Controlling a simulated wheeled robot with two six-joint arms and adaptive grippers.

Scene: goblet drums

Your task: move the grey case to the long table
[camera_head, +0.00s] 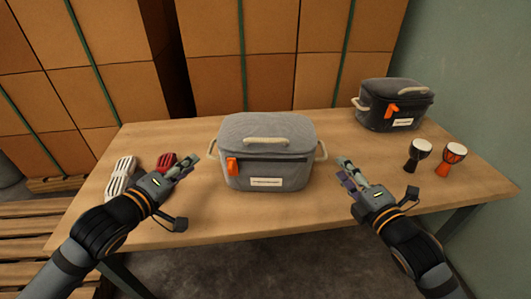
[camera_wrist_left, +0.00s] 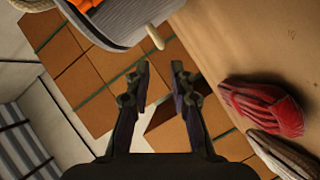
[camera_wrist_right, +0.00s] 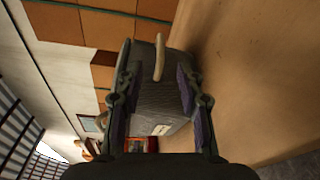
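The grey case (camera_head: 265,160) stands upright on a wooden table (camera_head: 365,203). It has a cream top handle, cream side handles, an orange tag and a white label. My left gripper (camera_head: 180,169) is open and empty, left of the case and apart from its left side handle (camera_wrist_left: 155,37). My right gripper (camera_head: 346,172) is open and empty, just right of the case. In the right wrist view the case's right side handle (camera_wrist_right: 160,57) shows ahead, between the open fingers. I cannot tell whether this is the long table; no other table shows clearly.
A darker case (camera_head: 393,106) stands at the back right, with two small goblet drums (camera_head: 418,154) (camera_head: 450,158) in front. A white rope bundle (camera_head: 121,178) and a red one (camera_head: 165,161) lie at left. Stacked boxes (camera_head: 245,55) stand behind; slatted wood (camera_head: 35,232) is at left.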

